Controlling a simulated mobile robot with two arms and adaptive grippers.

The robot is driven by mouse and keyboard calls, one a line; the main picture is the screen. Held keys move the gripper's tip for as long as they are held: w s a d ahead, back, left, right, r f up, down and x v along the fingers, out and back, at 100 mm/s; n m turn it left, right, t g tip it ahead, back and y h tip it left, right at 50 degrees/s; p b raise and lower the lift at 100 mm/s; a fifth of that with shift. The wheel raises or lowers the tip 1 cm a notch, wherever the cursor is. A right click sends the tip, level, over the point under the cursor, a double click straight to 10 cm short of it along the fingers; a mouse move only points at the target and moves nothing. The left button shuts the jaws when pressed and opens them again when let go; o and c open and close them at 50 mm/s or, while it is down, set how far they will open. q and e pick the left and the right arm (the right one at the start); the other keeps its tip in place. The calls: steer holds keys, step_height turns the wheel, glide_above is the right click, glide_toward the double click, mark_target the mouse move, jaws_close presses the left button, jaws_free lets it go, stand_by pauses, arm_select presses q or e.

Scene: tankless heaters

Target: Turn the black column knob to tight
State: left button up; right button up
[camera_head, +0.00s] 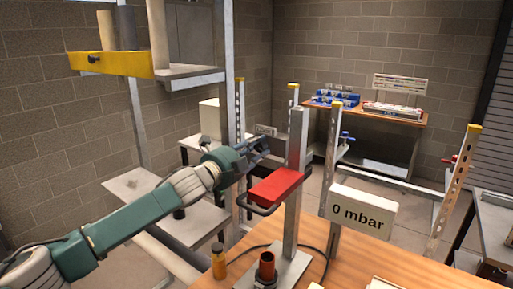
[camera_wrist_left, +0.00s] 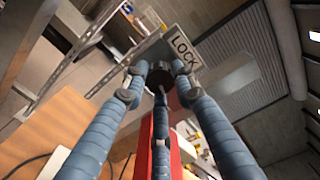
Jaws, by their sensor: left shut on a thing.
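The black column knob (camera_wrist_left: 160,74) is in the middle of the left wrist view, in front of a grey metal column with a white LOCK label (camera_wrist_left: 184,52). My left gripper (camera_wrist_left: 157,82) is shut on the knob, its blue fingers around it. In the head view my left gripper (camera_head: 262,146) reaches in from the left to the upright metal column (camera_head: 297,145). The knob cannot be made out there. A red bracket (camera_head: 274,187) sits on the column just below my gripper; its red also shows in the left wrist view (camera_wrist_left: 160,135). My right gripper is out of view.
A "0 mbar" sign (camera_head: 362,212) stands right of the column. A yellow-fronted shelf (camera_head: 110,65) hangs above my left arm.

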arm_select(q)
steer(key=shift+s+d+f, duration=0.1)
steer(key=shift+s+d, duration=0.05)
steer(key=shift+d, duration=0.1)
steer(key=o, duration=1.1)
steer(key=shift+o, duration=0.3)
steer(key=shift+s, duration=0.1)
steer(key=shift+s+a, duration=0.4)
steer(key=shift+a, duration=0.1)
steer(key=v, duration=1)
steer(key=shift+s, duration=0.4)
